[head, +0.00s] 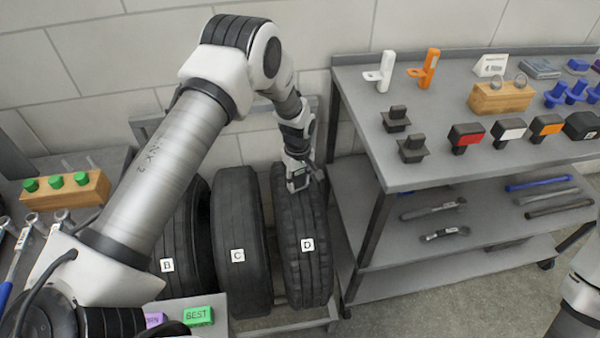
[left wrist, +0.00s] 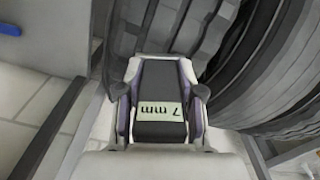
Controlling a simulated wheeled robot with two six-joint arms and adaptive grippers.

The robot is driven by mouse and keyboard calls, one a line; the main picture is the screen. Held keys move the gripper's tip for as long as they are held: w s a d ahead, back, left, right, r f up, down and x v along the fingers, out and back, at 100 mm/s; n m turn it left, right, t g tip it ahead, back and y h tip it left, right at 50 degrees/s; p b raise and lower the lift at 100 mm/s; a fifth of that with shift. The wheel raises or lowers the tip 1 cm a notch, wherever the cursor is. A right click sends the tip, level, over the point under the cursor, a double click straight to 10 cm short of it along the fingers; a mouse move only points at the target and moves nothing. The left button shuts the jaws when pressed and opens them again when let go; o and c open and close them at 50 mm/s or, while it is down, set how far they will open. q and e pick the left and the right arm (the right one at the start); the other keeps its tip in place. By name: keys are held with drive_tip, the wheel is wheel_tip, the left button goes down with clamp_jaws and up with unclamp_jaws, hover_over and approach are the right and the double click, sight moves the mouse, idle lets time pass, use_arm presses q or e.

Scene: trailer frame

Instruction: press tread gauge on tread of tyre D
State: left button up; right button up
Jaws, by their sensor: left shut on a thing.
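Tyre D (head: 308,268) stands upright in the rack, right of tyre C (head: 237,255), with a white "D" label on its tread. My left gripper (head: 299,180) is at the upper part of tyre D's tread, shut on the tread gauge (left wrist: 160,105). In the left wrist view, the gauge is a dark block with a pale display reading "7 mm", gripped from both sides. Its far end meets dark tyre tread (left wrist: 170,25) in the picture; I cannot see the exact contact. My right gripper is out of view.
Tyre B (head: 180,255) stands left of tyre C. A grey shelf cart (head: 375,150) stands close right of tyre D, holding several tools. A green "BEST" block (head: 198,316) sits at the front. A bench with a wooden block (head: 75,190) is at the left.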

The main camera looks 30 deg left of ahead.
use_arm(q)
drive_tip(key=shift+s+f, duration=0.1)
wheel_tip(320, 180, up, 6)
drive_tip(key=p, duration=0.4)
drive_tip(key=shift+p, duration=0.3)
